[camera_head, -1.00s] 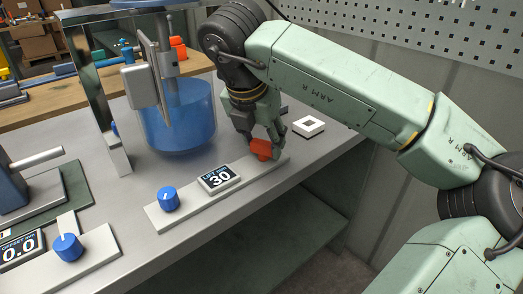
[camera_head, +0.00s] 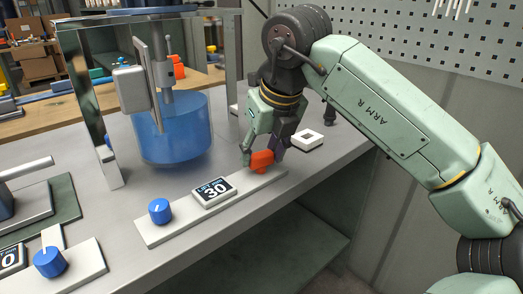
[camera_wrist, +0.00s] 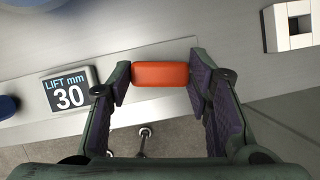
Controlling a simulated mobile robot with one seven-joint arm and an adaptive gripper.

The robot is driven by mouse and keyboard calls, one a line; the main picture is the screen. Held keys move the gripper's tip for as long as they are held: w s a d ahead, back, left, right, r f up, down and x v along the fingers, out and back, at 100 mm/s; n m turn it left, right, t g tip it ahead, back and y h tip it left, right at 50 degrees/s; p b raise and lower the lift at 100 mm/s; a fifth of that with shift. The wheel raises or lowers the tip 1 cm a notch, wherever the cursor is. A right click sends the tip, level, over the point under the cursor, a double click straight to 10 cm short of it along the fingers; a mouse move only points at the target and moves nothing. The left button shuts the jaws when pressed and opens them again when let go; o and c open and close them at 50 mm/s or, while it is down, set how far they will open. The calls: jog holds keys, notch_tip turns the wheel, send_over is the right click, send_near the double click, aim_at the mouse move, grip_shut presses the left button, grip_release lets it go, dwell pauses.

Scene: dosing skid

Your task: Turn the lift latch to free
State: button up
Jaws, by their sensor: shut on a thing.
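The lift latch is an orange-red handle (camera_head: 262,161) at the right end of the pale panel strip (camera_head: 180,226). In the wrist view the latch (camera_wrist: 161,75) lies crosswise between the two fingers. My gripper (camera_head: 264,158) is shut on it, with one fingertip at each end of the handle; it also shows in the wrist view (camera_wrist: 160,82). The lift display (camera_head: 214,191) reads 30 mm, as it does in the wrist view (camera_wrist: 69,92). The latch's pivot is hidden below the handle.
A blue knob (camera_head: 160,211) stands left of the display on the same strip. A clear blue vessel (camera_head: 174,130) stands behind it. A white square frame (camera_head: 308,141) lies right of the latch. The bench's front edge runs close to the strip.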

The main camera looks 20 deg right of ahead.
jog(key=shift+w+d+n+y, duration=0.1)
jog(key=shift+n+y, duration=0.3)
jog(key=shift+n, duration=0.7)
jog(key=o, duration=1.1)
jog(key=shift+o, duration=0.2)
jog(key=v, duration=1.2)
jog(key=shift+w+d, duration=0.1)
